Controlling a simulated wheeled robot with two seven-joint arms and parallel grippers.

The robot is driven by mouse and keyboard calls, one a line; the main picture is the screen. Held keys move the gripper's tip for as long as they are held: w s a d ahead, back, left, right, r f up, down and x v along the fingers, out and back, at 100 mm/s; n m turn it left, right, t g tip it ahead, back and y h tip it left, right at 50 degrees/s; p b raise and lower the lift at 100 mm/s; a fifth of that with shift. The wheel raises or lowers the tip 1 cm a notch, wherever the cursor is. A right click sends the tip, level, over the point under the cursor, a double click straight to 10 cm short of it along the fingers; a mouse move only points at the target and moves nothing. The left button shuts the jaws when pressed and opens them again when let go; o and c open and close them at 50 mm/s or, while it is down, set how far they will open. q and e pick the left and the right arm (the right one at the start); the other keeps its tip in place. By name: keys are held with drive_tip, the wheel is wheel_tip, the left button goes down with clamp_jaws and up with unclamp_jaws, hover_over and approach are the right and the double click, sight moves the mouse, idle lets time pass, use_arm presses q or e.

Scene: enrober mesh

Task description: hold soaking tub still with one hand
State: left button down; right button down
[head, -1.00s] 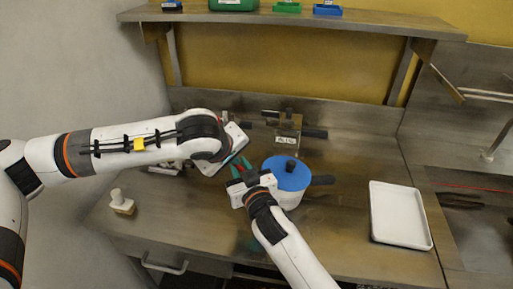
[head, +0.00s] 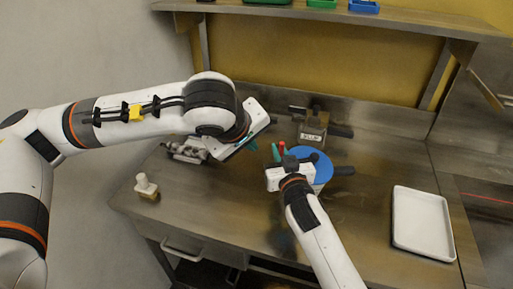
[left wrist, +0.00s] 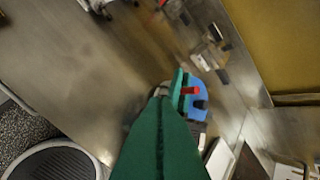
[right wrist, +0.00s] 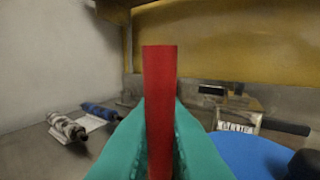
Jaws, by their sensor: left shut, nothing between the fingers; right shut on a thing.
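A round tub with a blue top (head: 322,166) stands on the steel counter; a black handle (head: 343,170) sticks out to its right. Its blue top also shows in the left wrist view (left wrist: 198,105) and right wrist view (right wrist: 250,155). My right gripper (head: 279,152) is at the tub's left side, shut on an upright red bar (right wrist: 159,110) between its teal fingers. Whether the bar joins the tub is hidden. My left gripper (head: 250,146) is shut and empty, above the counter left of the tub; its green fingers (left wrist: 160,140) are together.
A labelled metal block (head: 313,130) with dark bars stands behind the tub. A white tray (head: 422,222) lies at the right. A pale stamp-like piece (head: 147,187) and a metal fitting (head: 187,150) are at the left. The front middle counter is clear.

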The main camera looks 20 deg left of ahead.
use_arm(q)
drive_tip(key=c, duration=2.2)
unclamp_jaws()
drive_tip(key=shift+v, duration=1.15)
drive_tip(key=c, duration=1.8)
unclamp_jaws()
drive_tip(key=shift+w+r, duration=0.15)
drive_tip(key=shift+r, duration=0.2)
drive_tip(key=shift+c, duration=0.2)
drive_tip(key=shift+o, duration=1.4)
drive_tip(key=shift+w+r, duration=0.1)
drive_tip(key=shift+w, duration=0.1)
drive_tip(key=shift+o, duration=0.4)
drive_tip(key=w+n+g, duration=0.1)
drive_tip(key=w+g, duration=0.2)
drive_tip(key=w, duration=0.3)
drive_tip(key=shift+a, duration=0.3)
drive_tip(key=shift+w+r+n+g+h, duration=0.6)
drive_tip(key=shift+w+r+g+h, duration=0.9)
drive_tip(key=shift+w+g, duration=1.6)
drive_tip(key=x, duration=0.8)
drive_tip(key=d+x, duration=0.1)
drive_tip(key=x, duration=0.3)
